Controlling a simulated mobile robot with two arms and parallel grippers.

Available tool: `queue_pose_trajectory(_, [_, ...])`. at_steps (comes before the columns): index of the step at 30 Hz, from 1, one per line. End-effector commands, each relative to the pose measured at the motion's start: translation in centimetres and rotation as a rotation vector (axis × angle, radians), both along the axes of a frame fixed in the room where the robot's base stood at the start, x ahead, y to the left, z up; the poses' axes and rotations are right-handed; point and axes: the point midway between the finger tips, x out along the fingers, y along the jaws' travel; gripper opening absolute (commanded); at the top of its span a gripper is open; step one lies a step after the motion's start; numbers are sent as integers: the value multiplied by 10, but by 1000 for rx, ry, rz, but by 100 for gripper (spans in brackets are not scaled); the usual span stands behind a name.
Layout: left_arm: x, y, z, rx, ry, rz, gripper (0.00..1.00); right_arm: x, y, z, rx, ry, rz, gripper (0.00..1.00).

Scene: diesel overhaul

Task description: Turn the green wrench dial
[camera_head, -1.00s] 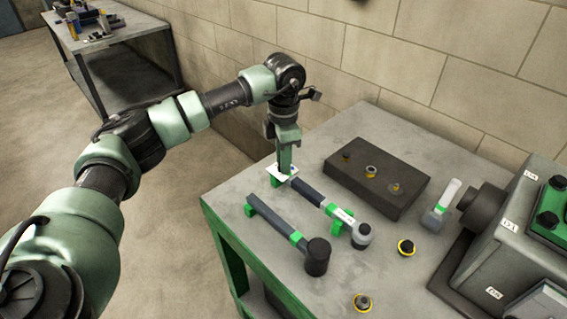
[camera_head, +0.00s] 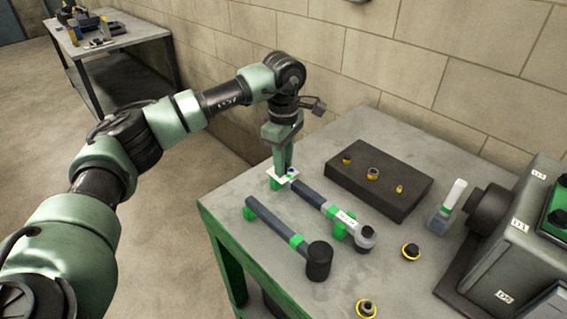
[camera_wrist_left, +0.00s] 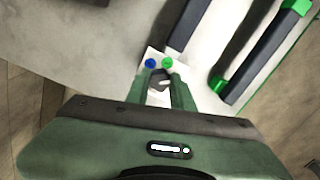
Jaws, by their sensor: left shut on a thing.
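A torque wrench (camera_head: 322,203) with a dark handle, grey head and white label lies in green holders on the table. At its handle end is a white plate (camera_wrist_left: 150,56) with a blue and a green dot. My left gripper (camera_head: 286,174) points down at this end. In the left wrist view its fingers (camera_wrist_left: 161,76) are closed around a small dark dial (camera_wrist_left: 160,84) over the plate; the fingers hide part of the dial. My right gripper is not in view.
A second wrench (camera_head: 270,224) with a black head lies parallel, nearer the table's left edge. A dark block (camera_head: 378,192) with several small fittings stands behind. Loose yellow-ringed parts (camera_head: 410,251) and a grey engine (camera_head: 505,240) are to the right. A wall is behind.

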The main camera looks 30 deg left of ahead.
Motion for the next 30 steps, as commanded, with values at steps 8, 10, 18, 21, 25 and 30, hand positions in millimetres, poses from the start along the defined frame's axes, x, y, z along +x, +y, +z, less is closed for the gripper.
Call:
queue_pose_trajectory(8, [0,0,1,0,-2,-72,0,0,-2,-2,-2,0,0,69])
queue_pose_trajectory(10, [0,0,1,0,-2,-79,0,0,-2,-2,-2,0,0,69])
queue_pose_trajectory(18, [0,0,1,-1,-2,-83,0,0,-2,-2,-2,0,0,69])
queue_pose_trajectory(21, [0,0,1,-1,-2,-83,0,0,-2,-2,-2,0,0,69])
queue_pose_trajectory(25, [0,0,1,-1,-2,-83,45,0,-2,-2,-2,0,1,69])
queue_pose_trajectory(30, [0,0,1,-1,-1,-82,45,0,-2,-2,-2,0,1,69])
